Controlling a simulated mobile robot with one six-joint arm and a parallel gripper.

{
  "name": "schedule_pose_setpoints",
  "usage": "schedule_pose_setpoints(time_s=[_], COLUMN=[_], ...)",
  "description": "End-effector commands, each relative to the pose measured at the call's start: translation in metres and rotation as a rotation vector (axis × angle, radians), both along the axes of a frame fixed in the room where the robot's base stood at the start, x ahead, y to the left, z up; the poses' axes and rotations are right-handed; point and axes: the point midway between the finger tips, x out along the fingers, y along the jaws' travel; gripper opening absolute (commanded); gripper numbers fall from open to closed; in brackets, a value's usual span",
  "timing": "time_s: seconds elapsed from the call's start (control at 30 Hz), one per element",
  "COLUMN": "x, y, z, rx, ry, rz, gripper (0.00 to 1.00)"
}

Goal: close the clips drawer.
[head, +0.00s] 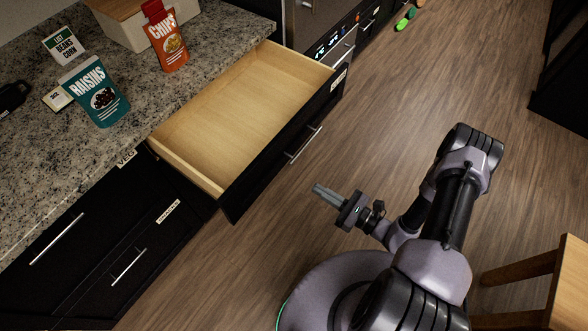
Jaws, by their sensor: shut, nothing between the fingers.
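An open drawer (222,117) with a pale wooden inside and a dark front sticks out below the granite counter. It looks empty. A small label sits at the far end of its front, too small to read, so I cannot tell if it is the clips drawer. Its bar handle (303,145) faces the open floor. My gripper (322,193) is shut and empty, in front of the drawer front and apart from it, below the handle in the picture.
The counter (40,170) holds a raisins pouch (97,95), a chips pouch (167,40), a list card (63,45) and a wooden-lidded box (125,22). Shut labelled drawers are at lower left. A wooden stool (560,285) stands at lower right. Floor beyond my arm is mostly clear.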

Motion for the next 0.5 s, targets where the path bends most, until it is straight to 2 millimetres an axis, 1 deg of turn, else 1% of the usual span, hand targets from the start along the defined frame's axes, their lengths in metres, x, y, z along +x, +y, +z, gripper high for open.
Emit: schedule_pose_setpoints(time_s=[0.07,0.17,0.5], x=[0.001,0.010,0.055], y=[0.004,0.016,0.076], z=[-0.004,-0.004,-0.005], rx=[0.004,0.003,0.002], ry=[0.005,0.004,0.003], rz=[-0.010,-0.004,0.001], gripper=[0.00,0.00,0.00])
